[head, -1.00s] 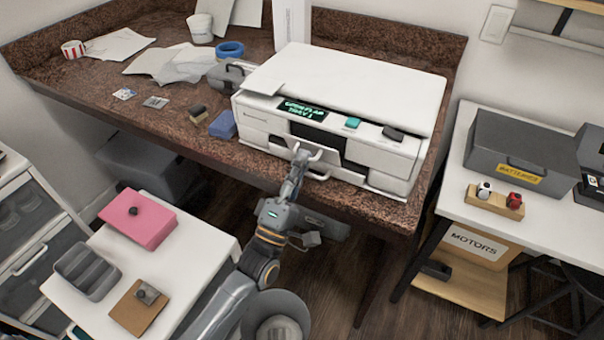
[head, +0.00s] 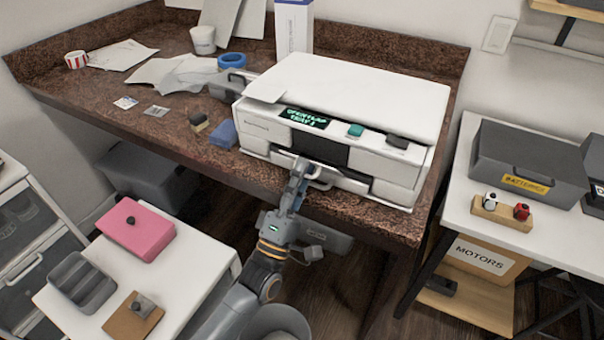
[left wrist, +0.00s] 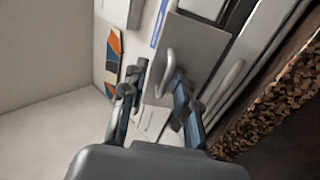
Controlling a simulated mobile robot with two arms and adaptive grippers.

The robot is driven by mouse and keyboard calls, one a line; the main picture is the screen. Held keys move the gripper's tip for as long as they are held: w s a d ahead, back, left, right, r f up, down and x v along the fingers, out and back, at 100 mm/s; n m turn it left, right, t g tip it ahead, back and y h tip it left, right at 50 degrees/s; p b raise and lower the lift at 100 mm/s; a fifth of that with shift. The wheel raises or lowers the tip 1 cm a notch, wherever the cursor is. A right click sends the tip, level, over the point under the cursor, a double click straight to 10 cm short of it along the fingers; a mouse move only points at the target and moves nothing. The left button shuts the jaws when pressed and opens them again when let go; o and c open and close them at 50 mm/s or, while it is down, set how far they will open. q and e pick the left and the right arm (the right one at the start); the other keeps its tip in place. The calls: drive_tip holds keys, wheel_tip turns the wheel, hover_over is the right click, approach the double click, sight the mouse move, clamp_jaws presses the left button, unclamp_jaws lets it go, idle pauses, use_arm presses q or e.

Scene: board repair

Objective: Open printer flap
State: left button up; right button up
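The white printer (head: 350,95) stands on the brown speckled worktop, with a lit green-text screen (head: 305,117) on its front edge. Below the screen is a dark front section (head: 320,148). My left gripper (head: 306,170) is at the middle of the printer's front, close to a light handle (head: 322,182). In the left wrist view, my left gripper (left wrist: 160,72) has its fingers apart. A grey panel (left wrist: 190,50) with a handle (left wrist: 164,75) lies beyond and between them; I cannot tell whether they touch it. My right gripper is not in view.
A white side table with a pink box (head: 136,228) stands lower left. A shelf with a grey batteries box (head: 528,160) is at right.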

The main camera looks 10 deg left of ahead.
use_arm(q)
drive_tip(key=v, duration=1.2)
wheel_tip(320, 180, down, 19)
drive_tip(key=w+a+m+g+y+p, duration=0.1)
drive_tip(key=m+g+y, duration=0.1)
drive_tip(key=m+g, duration=0.45)
drive_tip(key=s+a+f+m+g+y+p, duration=0.1)
drive_tip(key=s+a+f+m+g, duration=0.15)
drive_tip(key=f, duration=0.65)
drive_tip(key=s+a+f+m+g+y+p, duration=0.1)
drive_tip(key=s+a+f+g+y, duration=0.2)
drive_tip(key=f, duration=0.5)
drive_tip(key=s+a+f+m+g, duration=0.2)
drive_tip(key=s+f, duration=0.3)
drive_tip(key=s, duration=0.5)
drive_tip(key=s+a+f+m+g+y, duration=0.1)
drive_tip(key=s+f+g, duration=0.4)
drive_tip(key=s, duration=0.6)
drive_tip(key=s+a+f+m+g+y+p, duration=0.1)
drive_tip(key=s+a+f+m+g, duration=0.2)
drive_tip(key=s+f, duration=0.3)
drive_tip(key=s+g, duration=0.1)
drive_tip(key=s, duration=0.3)
drive_tip(key=shift+s+f+m, duration=0.2)
drive_tip(key=shift+f+m, duration=0.15)
drive_tip(key=shift+m, duration=0.05)
